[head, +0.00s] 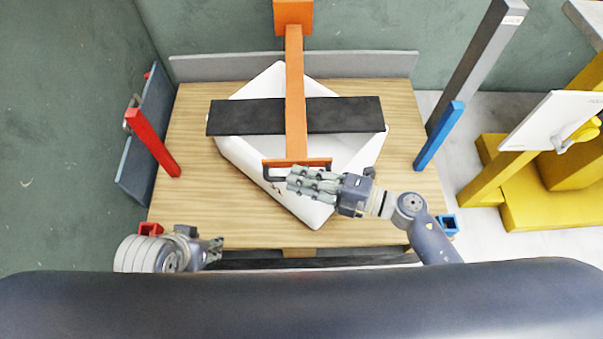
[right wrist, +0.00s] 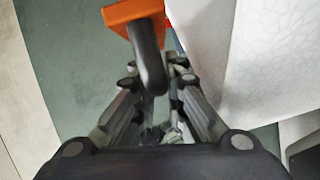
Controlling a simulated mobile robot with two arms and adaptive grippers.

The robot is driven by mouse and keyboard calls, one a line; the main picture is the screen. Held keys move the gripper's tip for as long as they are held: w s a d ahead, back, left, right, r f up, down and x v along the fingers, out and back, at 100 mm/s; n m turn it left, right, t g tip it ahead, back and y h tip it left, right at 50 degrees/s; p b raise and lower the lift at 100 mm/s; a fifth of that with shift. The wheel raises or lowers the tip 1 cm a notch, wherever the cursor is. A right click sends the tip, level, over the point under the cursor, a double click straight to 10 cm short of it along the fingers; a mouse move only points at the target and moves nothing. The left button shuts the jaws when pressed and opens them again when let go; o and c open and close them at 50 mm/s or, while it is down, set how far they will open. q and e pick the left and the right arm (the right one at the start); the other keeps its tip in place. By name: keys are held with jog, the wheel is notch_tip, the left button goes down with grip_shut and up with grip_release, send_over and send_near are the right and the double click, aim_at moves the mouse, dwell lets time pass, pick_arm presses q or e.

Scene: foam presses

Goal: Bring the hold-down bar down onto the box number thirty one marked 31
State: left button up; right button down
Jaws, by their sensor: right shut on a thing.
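The hold-down bar has an orange arm (head: 295,80), a black crosspiece (head: 345,114) and an orange front plate with a dark handle (right wrist: 148,65). The crosspiece lies across above a white box (head: 240,155), which sits turned at an angle on the wooden table; I cannot tell whether they touch. A small dark mark shows on the box's near side, but no number is readable. My right gripper (head: 301,184) is at the front plate, shut on the handle. In the right wrist view the handle runs between the fingers (right wrist: 165,100). My left gripper (head: 215,248) is low at the table's near left, away from the bar.
The wooden table (head: 190,205) has a grey back rail (head: 370,63). A red post (head: 152,143) stands at its left and a blue post (head: 438,136) at its right. Further right are a grey post (head: 478,65) and a yellow stand (head: 540,190) with a white panel (head: 550,122).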

jog(key=shift+f, duration=0.2)
jog(key=c, duration=1.7)
grip_release()
jog(key=shift+o, duration=0.2)
jog(key=shift+s+d, duration=0.25)
jog(key=shift+d, duration=0.3)
jog(key=v, duration=0.6)
jog(key=shift+d+r, duration=0.2)
jog(key=shift+d, duration=0.25)
jog(key=shift+s, duration=0.1)
